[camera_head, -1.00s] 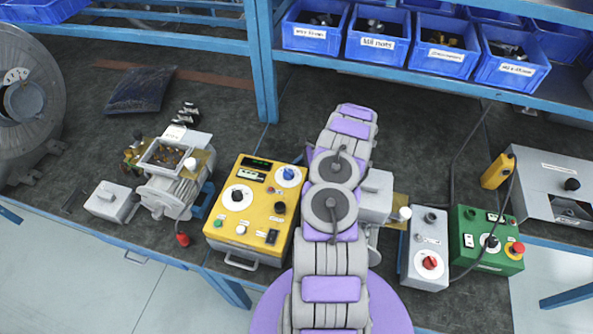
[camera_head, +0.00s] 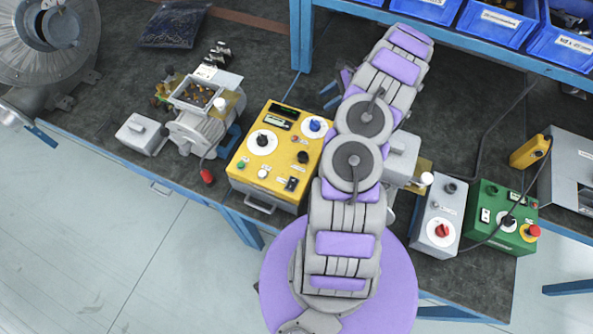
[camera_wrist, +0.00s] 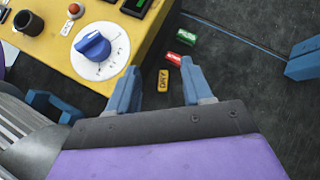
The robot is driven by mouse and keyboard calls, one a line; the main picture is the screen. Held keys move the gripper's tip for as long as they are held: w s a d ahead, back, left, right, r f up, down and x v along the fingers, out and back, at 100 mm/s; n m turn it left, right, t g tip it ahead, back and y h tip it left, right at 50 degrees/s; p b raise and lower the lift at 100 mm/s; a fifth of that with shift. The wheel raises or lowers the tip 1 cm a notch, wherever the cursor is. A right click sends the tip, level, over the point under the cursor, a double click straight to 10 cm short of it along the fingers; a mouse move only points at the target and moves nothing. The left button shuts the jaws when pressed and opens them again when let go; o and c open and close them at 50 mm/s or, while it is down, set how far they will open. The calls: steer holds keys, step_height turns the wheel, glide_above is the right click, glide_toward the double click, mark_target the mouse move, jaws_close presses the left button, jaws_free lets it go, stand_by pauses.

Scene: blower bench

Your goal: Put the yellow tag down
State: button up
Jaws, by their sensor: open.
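The yellow tag (camera_wrist: 162,74), with dark lettering, lies on the dark bench top in the wrist view. My gripper (camera_wrist: 160,66) is open, and its two blue fingers stand apart on either side of the tag in that picture. A gap shows between the tag and each finger, and nothing is held. A red tag (camera_wrist: 174,59) and a green tag (camera_wrist: 186,37) lie just beyond the yellow one. In the head view my arm covers most of this spot, and I cannot make out the tags there.
The yellow control box (camera_head: 278,155) stands close left of my gripper; its blue knob (camera_wrist: 93,46) shows in the wrist view. A blue bench post (camera_head: 301,35) rises beyond. A motor (camera_head: 205,125) stands farther left. Grey (camera_head: 436,228) and green (camera_head: 500,218) boxes stand right of my arm.

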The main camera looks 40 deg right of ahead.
steer(key=w+a+r+n+g, duration=0.1)
steer(key=w+a+r+n, duration=0.15)
steer(key=a+r, duration=0.5)
steer(key=w+a+r+n+g, duration=0.2)
steer(key=a+r+n, duration=0.3)
steer(key=a, duration=0.4)
steer(key=s+a+r+n+g, duration=0.1)
steer(key=s+a+r+n, duration=0.1)
steer(key=a+r, duration=0.4)
steer(key=s+a+r+n+g, duration=0.1)
steer(key=s+a+r+n, duration=0.2)
steer(key=a, duration=0.4)
steer(key=s+a+r+n+g+h, duration=0.2)
steer(key=s+a+r+n+h, duration=0.3)
steer(key=s+a, duration=0.6)
steer(key=s+n+h, duration=0.2)
steer(key=s+n, duration=0.4)
steer(key=s, duration=1)
steer(key=shift+s+d+r+h, duration=0.3)
steer(key=shift+s+d, duration=0.05)
steer(key=shift+d, duration=0.05)
